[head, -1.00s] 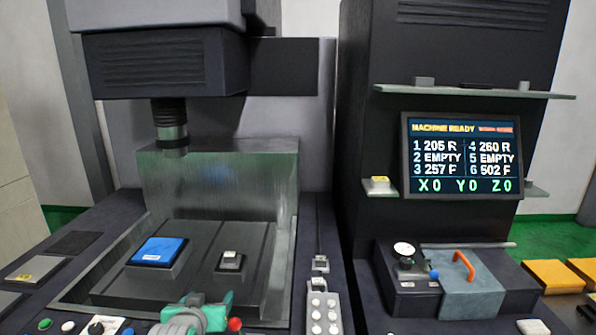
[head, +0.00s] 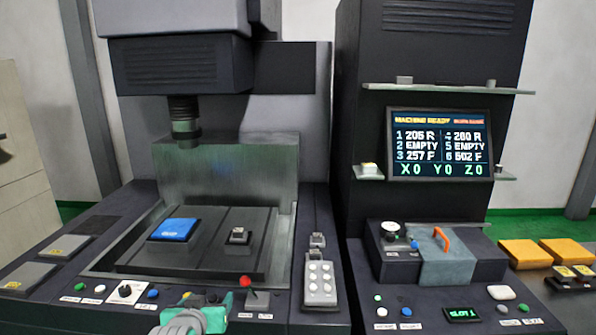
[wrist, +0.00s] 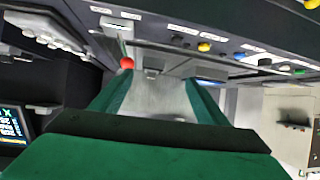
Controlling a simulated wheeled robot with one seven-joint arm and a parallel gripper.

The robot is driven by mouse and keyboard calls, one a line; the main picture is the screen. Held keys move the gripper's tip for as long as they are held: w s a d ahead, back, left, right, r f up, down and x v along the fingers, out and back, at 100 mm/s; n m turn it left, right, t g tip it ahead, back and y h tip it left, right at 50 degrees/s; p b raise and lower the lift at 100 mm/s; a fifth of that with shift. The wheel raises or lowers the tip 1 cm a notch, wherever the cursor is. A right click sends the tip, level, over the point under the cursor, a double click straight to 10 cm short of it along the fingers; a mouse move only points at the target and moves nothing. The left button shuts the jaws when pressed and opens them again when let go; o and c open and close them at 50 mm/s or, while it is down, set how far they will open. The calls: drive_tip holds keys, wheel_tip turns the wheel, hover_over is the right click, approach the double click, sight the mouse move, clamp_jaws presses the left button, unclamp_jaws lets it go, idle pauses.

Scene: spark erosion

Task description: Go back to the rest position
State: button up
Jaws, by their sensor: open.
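My gripper (head: 205,312) is at the bottom of the head view, in front of the machine's front control panel, to the left of the red-knobbed lever (head: 246,283). In the wrist view its two green fingers (wrist: 150,100) stand apart with nothing between them. The red knob also shows in the wrist view (wrist: 127,63), near the left finger. The rest position itself is not marked in either view.
The machine tank (head: 270,262) holds a blue block (head: 174,229) and a small dark block (head: 239,235). A screen (head: 440,144) reads MACHINE READY. A console with an orange handle (head: 441,238) stands to the right, and yellow-topped blocks (head: 526,254) beyond it.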

drive_tip(key=s+d+f+n+t+h, duration=0.15)
drive_tip(key=s+d+f, duration=0.25)
drive_tip(key=d+f, duration=0.8)
drive_tip(key=s+d+f+n+y, duration=0.1)
drive_tip(key=s+d+f, duration=0.6)
drive_tip(key=s+f, duration=0.3)
drive_tip(key=s+d+f, duration=0.1)
drive_tip(key=s+d, duration=0.1)
drive_tip(key=s, duration=0.6)
drive_tip(key=s+d+f, duration=0.1)
drive_tip(key=s+d, duration=0.1)
drive_tip(key=s, duration=0.6)
drive_tip(key=s+r+m, duration=0.1)
drive_tip(key=s+r, duration=0.1)
drive_tip(key=s, duration=0.6)
drive_tip(key=s+r+m+t, duration=0.1)
drive_tip(key=s+r+m, duration=0.1)
drive_tip(key=s, duration=0.6)
drive_tip(key=shift+s+a+r, duration=0.35)
drive_tip(key=shift+r, duration=0.1)
drive_tip(key=shift+m+t+h, duration=0.25)
